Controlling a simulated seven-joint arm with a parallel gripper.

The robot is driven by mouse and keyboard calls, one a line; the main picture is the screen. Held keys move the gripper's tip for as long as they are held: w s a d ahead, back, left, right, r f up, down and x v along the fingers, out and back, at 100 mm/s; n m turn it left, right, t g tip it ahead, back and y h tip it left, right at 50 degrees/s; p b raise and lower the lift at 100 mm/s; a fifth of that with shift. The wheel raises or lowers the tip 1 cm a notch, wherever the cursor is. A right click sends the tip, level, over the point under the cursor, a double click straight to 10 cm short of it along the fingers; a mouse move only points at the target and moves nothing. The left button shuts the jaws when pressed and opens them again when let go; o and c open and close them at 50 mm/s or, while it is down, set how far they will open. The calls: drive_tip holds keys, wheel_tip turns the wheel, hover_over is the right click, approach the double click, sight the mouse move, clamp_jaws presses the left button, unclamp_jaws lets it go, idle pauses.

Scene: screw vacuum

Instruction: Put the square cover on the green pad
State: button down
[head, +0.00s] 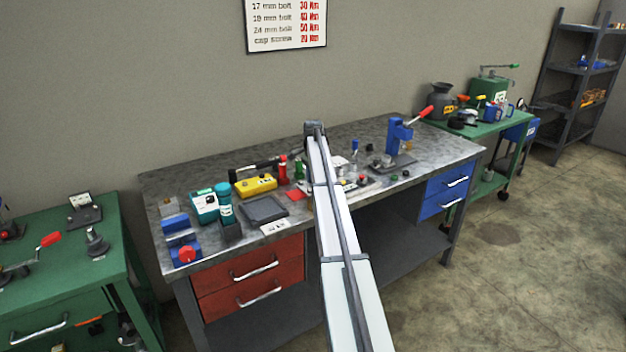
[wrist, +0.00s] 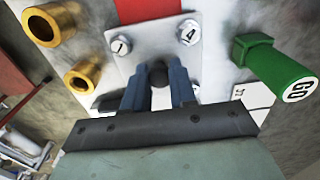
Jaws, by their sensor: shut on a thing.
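In the wrist view, the square cover (wrist: 152,42) is a light metal plate with screw heads near its corners, two of them marked 1 and 4. A dark round knob (wrist: 158,75) stands at its middle. My gripper (wrist: 158,70) is shut on this knob, with one blue-grey finger on each side. The near part of the cover is hidden by the fingers and the gripper body. Whether the cover rests on the pale surface beneath or is held just above it, I cannot tell. I cannot make out the green pad in either view.
A green GO peg (wrist: 275,65) stands right of the cover; two brass tubes (wrist: 55,22) stand left. A red patch (wrist: 148,10) lies beyond it. In the head view, my arm crosses the grey workbench (head: 375,135); a blue press (head: 397,138) stands right, a yellow box (head: 256,186) left.

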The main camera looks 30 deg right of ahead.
drive_tip(key=shift+f, duration=0.1)
drive_tip(key=c, duration=0.9)
unclamp_jaws()
wheel_tip(320, 180, up, 12)
drive_tip(key=shift+r, duration=0.15)
idle(0.3)
